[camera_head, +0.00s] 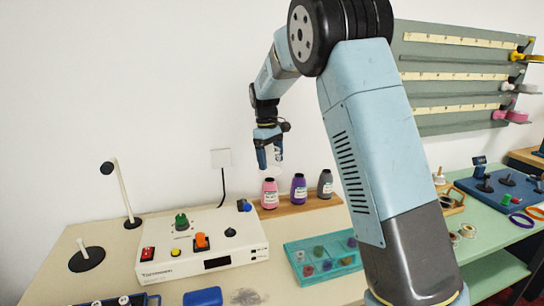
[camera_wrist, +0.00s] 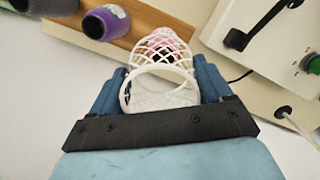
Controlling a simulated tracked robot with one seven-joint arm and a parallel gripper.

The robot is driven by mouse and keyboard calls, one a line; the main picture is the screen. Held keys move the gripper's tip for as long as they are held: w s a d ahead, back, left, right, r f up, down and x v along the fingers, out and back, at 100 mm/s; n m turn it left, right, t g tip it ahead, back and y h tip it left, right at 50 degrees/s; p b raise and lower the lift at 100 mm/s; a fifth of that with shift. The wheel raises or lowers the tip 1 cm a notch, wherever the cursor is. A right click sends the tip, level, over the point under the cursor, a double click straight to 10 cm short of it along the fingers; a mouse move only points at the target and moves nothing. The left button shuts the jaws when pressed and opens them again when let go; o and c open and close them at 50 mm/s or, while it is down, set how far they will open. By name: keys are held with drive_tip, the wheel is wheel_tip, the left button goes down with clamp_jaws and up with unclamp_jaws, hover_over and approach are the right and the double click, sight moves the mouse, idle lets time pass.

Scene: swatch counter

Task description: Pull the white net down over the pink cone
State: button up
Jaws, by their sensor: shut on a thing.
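The white net (camera_wrist: 158,92) is an open mesh sleeve with a solid rim, held between the blue fingers of my gripper (camera_wrist: 160,75). In the head view the net (camera_head: 277,156) shows as a small pale shape at the fingertips. My gripper (camera_head: 269,160) is shut on it, above the pink cone (camera_head: 269,194). The pink cone stands upright at the left end of a wooden shelf and carries a pale label. In the wrist view only bits of pink show through the mesh beyond the rim. The net looks above the cone, and I cannot tell whether they touch.
A purple cone (camera_head: 298,188) and a grey cone (camera_head: 325,184) stand to the right on the wooden shelf (camera_head: 296,205). A white control box (camera_head: 160,262) is in front at the left. A teal tray (camera_head: 315,276) lies in front of the shelf.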

sight(270, 189)
drive_tip(key=shift+a+f, duration=0.15)
drive_tip(key=shift+f, duration=6)
drive_tip(key=o, duration=0.9)
